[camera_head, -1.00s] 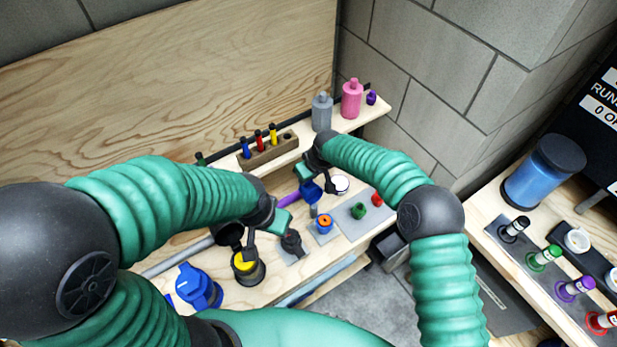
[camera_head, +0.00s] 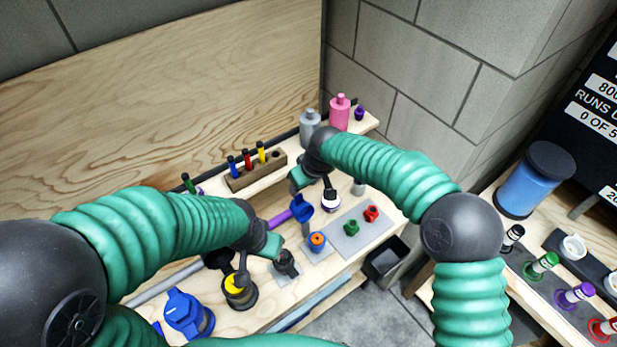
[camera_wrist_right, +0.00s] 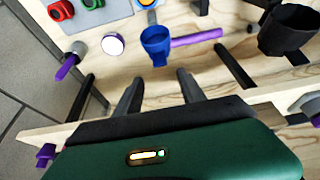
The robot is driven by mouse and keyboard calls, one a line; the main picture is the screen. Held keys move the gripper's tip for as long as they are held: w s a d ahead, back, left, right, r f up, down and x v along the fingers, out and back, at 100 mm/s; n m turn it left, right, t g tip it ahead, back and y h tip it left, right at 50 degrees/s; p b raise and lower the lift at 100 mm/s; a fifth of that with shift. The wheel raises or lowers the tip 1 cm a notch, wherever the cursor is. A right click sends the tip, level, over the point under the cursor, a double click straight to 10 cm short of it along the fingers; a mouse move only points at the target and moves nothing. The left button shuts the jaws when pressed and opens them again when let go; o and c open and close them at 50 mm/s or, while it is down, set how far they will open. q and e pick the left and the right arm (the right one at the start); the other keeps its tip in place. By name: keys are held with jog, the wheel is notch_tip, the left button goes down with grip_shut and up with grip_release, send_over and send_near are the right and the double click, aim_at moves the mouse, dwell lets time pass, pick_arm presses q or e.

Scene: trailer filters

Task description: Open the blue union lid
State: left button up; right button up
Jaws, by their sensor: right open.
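The blue union lid (camera_head: 302,207) is a small blue cup-shaped piece near the middle of the bench, behind an orange-ringed fitting (camera_head: 317,240). In the right wrist view the blue lid (camera_wrist_right: 156,43) stands tilted, its open side showing, just beyond my fingertips. My right gripper (camera_wrist_right: 157,85) is open and empty, apart from the lid; in the head view the right gripper (camera_head: 313,190) is just behind and above it. My left gripper (camera_head: 258,262) hangs over the front-left bench by a yellow-topped black container (camera_head: 240,290); its jaw opening is unclear.
A purple bar (camera_head: 280,218) lies left of the lid. A grey plate (camera_head: 350,247) holds green and red fittings. A white-topped piece (camera_head: 331,200) is close by the right gripper. A larger blue-capped container (camera_head: 188,315) stands front left. Bottles and a vial rack (camera_head: 245,183) line the back.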

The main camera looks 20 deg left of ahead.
jog(key=b+v, duration=0.1)
jog(key=v, duration=0.7)
jog(key=shift+r, duration=0.45)
jog(key=shift+s, duration=0.1)
jog(key=s+d+f+m+h+b, duration=0.1)
jog(key=s+d+f+m, duration=0.2)
jog(key=s+d, duration=0.3)
jog(key=s+d+f+m+h+b, duration=0.1)
jog(key=s+d+f+m, duration=0.3)
jog(key=d, duration=1.2)
jog(key=s+d+f+m+h+b, duration=0.1)
jog(key=s+d+f+m, duration=0.2)
jog(key=s+d, duration=0.6)
jog(key=d+f, duration=0.1)
jog(key=d, duration=0.1)
jog(key=shift+s+d+f, duration=0.3)
jog(key=shift+d+f, duration=0.1)
jog(key=shift+d, duration=0.2)
